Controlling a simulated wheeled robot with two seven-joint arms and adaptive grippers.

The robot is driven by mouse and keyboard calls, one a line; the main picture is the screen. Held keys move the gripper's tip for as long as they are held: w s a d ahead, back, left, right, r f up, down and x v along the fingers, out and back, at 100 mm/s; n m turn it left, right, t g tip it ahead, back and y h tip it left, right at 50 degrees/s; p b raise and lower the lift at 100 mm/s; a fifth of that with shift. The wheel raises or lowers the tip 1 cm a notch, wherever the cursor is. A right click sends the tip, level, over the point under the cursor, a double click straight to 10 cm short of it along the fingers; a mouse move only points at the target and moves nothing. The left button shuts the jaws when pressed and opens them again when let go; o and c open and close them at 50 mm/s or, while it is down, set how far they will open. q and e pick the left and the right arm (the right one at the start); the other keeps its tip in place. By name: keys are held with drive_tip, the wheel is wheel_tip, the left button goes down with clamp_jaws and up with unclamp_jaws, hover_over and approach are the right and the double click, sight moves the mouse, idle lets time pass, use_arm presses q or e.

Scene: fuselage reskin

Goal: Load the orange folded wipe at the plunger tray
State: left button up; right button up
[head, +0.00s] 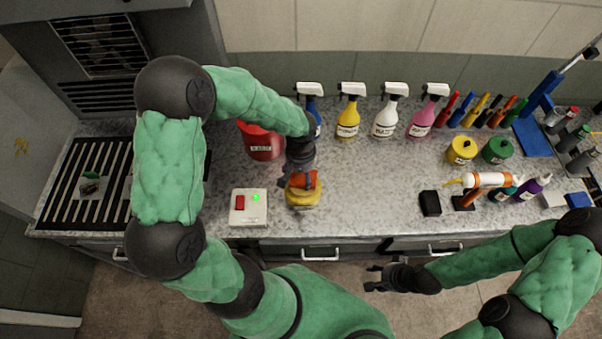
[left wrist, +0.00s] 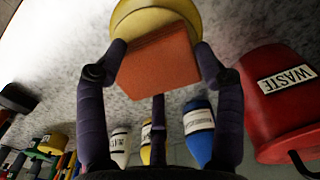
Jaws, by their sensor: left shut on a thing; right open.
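My left gripper (head: 303,178) is shut on the orange folded wipe (left wrist: 158,66). In the head view the wipe (head: 311,181) shows just over a yellow round item (head: 304,199), which looks like the plunger tray. In the left wrist view the fingers grip the wipe at its two sides, and the yellow tray (left wrist: 140,16) is right behind it. I cannot tell whether the wipe touches the tray. My right gripper (head: 374,278) is open and empty, in front of the counter's edge.
A red waste bin (head: 262,146) stands behind my left gripper. A white box (head: 248,208) with a red button and green light is left of the tray. Spray bottles (head: 347,122) line the wall. A black block (head: 429,203) lies right. The counter between is clear.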

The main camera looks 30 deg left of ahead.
sight(301, 177)
use_arm(q)
drive_tip(key=shift+f+b, duration=0.75)
idle(0.7)
drive_tip(key=shift+r, duration=0.1)
idle(0.4)
drive_tip(key=shift+r+p, duration=2.25)
drive_tip(key=shift+r, duration=1.2)
drive_tip(key=shift+s+f, duration=0.1)
